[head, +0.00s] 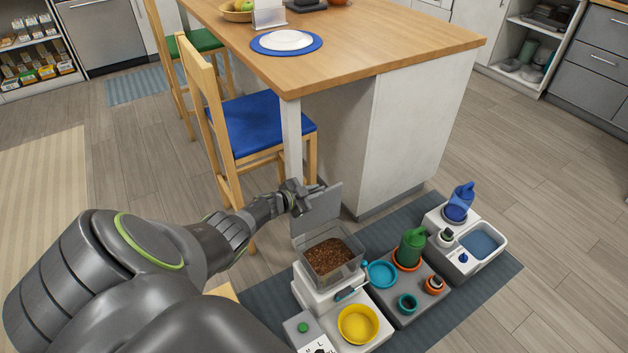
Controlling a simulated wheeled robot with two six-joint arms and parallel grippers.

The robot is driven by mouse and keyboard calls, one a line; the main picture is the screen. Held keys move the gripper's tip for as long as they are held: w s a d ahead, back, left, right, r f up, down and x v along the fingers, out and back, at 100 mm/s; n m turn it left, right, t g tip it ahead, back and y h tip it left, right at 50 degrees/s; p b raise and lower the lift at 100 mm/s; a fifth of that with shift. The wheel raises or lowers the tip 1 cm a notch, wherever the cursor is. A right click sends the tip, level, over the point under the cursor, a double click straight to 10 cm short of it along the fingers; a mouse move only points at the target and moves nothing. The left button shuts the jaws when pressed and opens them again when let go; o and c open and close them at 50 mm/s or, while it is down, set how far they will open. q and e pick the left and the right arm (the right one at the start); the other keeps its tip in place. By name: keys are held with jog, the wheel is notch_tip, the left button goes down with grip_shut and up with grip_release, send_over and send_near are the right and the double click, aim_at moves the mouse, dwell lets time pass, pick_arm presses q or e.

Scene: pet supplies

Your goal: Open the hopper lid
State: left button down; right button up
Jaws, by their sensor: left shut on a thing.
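The hopper (330,256) is a clear-walled bin full of brown kibble, on top of a white feeder (318,293) on the dark mat. Its grey lid (320,207) stands raised at the hopper's back edge, tilted up, so the kibble shows from above. My left gripper (307,196) is at the lid's upper left edge, shut on the lid. The exact finger contact is small and partly hidden. My right gripper is not in view.
A yellow bowl (358,324) sits in front of the feeder. A blue-seated chair (250,125) and the wooden table (390,50) stand behind.

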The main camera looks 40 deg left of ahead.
pick_arm(q)
jog(key=c, duration=1.6)
grip_release()
jog(key=shift+a+f, duration=0.1)
jog(key=shift+o, duration=0.2)
jog(key=shift+s, duration=0.1)
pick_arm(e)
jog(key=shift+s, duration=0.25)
pick_arm(q)
jog(key=shift+s, duration=0.1)
